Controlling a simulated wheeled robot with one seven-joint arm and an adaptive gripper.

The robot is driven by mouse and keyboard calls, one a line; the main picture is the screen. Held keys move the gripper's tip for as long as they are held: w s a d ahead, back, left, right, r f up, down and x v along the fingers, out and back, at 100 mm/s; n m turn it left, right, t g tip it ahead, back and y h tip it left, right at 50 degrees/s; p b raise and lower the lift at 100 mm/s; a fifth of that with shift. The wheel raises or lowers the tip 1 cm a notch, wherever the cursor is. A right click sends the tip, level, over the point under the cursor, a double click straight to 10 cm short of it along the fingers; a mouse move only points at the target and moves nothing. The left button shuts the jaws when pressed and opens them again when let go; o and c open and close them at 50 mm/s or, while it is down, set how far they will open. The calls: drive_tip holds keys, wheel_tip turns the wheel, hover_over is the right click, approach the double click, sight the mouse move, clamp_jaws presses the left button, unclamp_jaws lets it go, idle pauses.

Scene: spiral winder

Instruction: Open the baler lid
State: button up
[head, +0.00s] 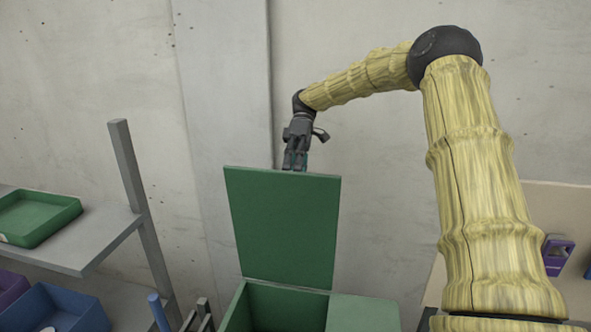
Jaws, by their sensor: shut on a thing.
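The baler lid (285,222) is a flat green panel. It stands raised, close to upright, above the green baler box (347,312), along the back edge of the box's opening. The fingertips are partly hidden behind the lid.
A grey shelf (88,240) with a green tray (36,217) stands at the left, with a blue bin (52,308) below it. A grey post (143,205) rises beside the shelf. A concrete wall (225,90) is close behind the lid. A purple object (557,254) sits at the right.

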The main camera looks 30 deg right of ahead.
wheel_tip(320, 180, up, 10)
drive_tip(key=shift+w+d+f, duration=0.1)
drive_tip(key=shift+d, duration=0.05)
idle(0.3)
idle(0.4)
